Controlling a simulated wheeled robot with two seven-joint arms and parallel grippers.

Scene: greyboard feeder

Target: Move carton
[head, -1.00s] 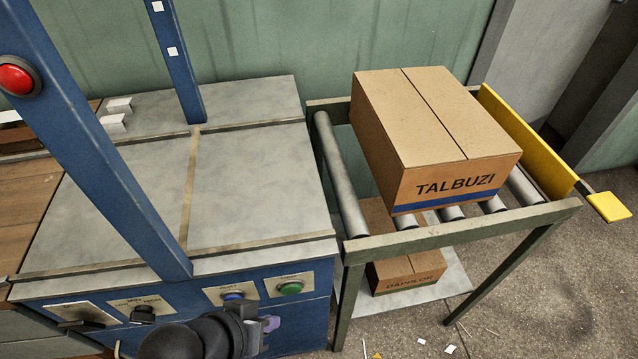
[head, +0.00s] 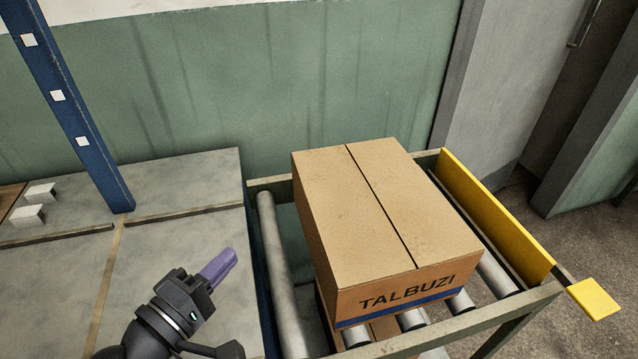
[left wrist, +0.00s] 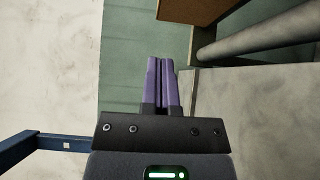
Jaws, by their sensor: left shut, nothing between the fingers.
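A closed brown carton (head: 375,215) marked TALBUZI, with a blue stripe low on its front, sits on the roller conveyor (head: 275,270). My left gripper (head: 222,264) is raised over the grey worktop to the left of the carton, apart from it. Its purple fingers are shut with nothing between them; they also show in the left wrist view (left wrist: 161,82). A brown corner of the carton (left wrist: 190,10) shows at the top of that view. My right gripper is not in view.
A yellow guard plate (head: 495,215) runs along the conveyor's right side, with a yellow tab (head: 594,299) sticking out. A blue post (head: 75,110) rises from the worktop (head: 185,180). A green wall (head: 230,80) stands behind. Another box is partly visible beneath the rollers.

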